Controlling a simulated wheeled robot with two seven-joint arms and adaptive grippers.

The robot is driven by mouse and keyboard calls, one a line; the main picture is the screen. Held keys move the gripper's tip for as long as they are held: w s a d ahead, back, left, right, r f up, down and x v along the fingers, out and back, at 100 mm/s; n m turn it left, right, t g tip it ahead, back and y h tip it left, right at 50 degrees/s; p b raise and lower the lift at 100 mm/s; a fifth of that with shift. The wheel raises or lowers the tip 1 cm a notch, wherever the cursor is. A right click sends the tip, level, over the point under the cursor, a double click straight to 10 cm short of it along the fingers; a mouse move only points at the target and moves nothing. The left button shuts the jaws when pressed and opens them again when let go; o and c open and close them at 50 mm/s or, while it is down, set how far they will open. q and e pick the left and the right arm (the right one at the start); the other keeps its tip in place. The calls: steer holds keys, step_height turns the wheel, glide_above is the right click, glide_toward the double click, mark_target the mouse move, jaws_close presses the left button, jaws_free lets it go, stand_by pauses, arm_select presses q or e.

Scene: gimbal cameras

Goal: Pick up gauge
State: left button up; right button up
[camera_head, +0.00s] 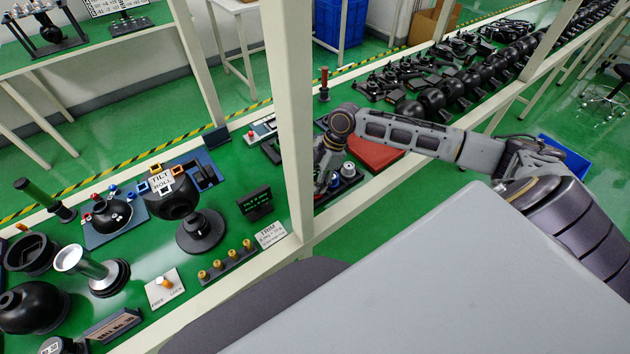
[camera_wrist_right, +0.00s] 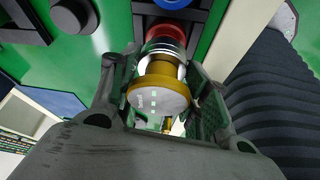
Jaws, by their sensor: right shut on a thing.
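The gauge (camera_wrist_right: 158,98) shows in the right wrist view as a short round piece with a gold rim, a pale grey face and a silver collar behind it. My right gripper (camera_wrist_right: 166,72) is shut on it, with one finger on each side. In the head view my right gripper (camera_head: 323,184) points down at the bench beside the white post, partly hidden, and the gauge cannot be made out there. My left gripper is not in view.
A dark tray (camera_head: 345,186) with a silver-topped round piece (camera_head: 348,170) lies beside my right gripper, near a red panel (camera_head: 375,152). A white post (camera_head: 289,110) stands close to its left. A black ball device (camera_head: 172,196) and a row of brass knobs (camera_head: 226,264) are farther left.

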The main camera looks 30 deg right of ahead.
step_height(320, 180, up, 10)
steer(key=shift+f, duration=0.25)
stand_by(0.3)
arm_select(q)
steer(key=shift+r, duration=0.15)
arm_select(e)
steer(key=shift+r, duration=0.15)
